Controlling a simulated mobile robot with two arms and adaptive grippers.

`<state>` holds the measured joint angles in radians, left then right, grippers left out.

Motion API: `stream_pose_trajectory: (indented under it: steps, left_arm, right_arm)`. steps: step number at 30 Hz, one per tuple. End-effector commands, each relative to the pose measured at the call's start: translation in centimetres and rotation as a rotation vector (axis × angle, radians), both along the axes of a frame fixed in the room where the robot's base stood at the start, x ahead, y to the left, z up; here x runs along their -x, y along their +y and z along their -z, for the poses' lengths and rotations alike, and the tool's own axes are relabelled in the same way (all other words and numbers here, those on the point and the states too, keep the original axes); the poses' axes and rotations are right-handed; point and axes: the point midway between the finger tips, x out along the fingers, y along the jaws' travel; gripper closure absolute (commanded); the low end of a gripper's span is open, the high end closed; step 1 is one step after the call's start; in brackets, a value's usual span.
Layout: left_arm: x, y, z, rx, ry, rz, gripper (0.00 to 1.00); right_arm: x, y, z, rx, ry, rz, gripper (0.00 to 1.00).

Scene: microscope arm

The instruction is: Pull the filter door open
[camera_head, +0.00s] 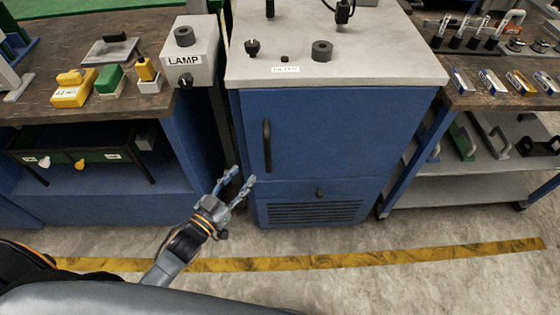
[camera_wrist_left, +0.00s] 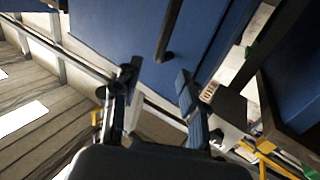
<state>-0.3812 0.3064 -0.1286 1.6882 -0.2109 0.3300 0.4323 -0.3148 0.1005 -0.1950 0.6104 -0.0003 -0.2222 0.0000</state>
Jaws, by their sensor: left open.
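The filter door (camera_head: 330,130) is the blue front panel of the cabinet in the middle of the head view, and it looks shut. Its black vertical bar handle (camera_head: 267,146) is near its left edge. My left gripper (camera_head: 242,176) is open and empty, in front of the cabinet, a little below and left of the handle. In the left wrist view the handle (camera_wrist_left: 169,32) shows beyond the spread fingers (camera_wrist_left: 159,70), with its end just past the fingertips. No contact is visible. My right gripper is not in view.
A FILTER label (camera_head: 285,69) and black knobs sit on the grey cabinet top (camera_head: 380,65). A vented lower panel (camera_head: 315,211) is below the door. A LAMP box (camera_head: 193,60) and bench stand left; a shelved cart (camera_head: 465,185) stands right. The floor in front is clear.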

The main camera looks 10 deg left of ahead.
Motion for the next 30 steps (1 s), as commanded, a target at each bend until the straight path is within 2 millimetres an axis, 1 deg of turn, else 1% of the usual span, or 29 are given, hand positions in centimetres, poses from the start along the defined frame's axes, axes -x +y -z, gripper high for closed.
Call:
stream_pose_trajectory:
  steps: [2, 5, 7, 9, 12, 15, 18, 21, 25, 30]
  left_arm:
    - [-0.6, -0.2, -0.5, 0.001, -0.011, 0.003, 0.58]
    - [-1.9, -0.6, -0.5, 0.003, -0.01, 0.003, 0.58]
    - [-3.1, -1.0, -0.5, 0.003, -0.01, 0.002, 0.58]
    - [-4.5, -1.4, -0.5, 0.003, -0.01, 0.002, 0.58]
    - [-6.7, -2.2, -0.5, 0.003, -0.009, 0.001, 0.58]
    - [-8.7, -2.8, -0.4, 0.002, -0.008, 0.002, 0.58]
    - [-10.4, -3.4, -0.4, 0.002, -0.007, 0.002, 0.58]
    - [-11.7, -3.7, -0.3, 0.002, -0.006, 0.001, 0.58]
    - [-12.7, -4.1, -0.3, 0.002, -0.006, 0.002, 0.58]
    - [-13.1, -4.2, -0.2, 0.001, -0.004, 0.002, 0.58]
  right_arm:
    - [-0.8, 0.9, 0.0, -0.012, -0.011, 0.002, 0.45]
    - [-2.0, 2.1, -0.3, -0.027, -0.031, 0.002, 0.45]
    - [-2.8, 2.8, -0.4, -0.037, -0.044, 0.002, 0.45]
    - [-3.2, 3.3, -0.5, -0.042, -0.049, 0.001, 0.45]
    - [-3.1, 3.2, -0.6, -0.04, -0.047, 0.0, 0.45]
    - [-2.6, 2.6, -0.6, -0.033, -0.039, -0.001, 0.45]
    - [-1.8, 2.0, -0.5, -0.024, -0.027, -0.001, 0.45]
    - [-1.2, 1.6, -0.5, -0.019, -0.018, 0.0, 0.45]
    - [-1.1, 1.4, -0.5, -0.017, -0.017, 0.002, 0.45]
    - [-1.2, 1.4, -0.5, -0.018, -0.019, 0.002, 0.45]
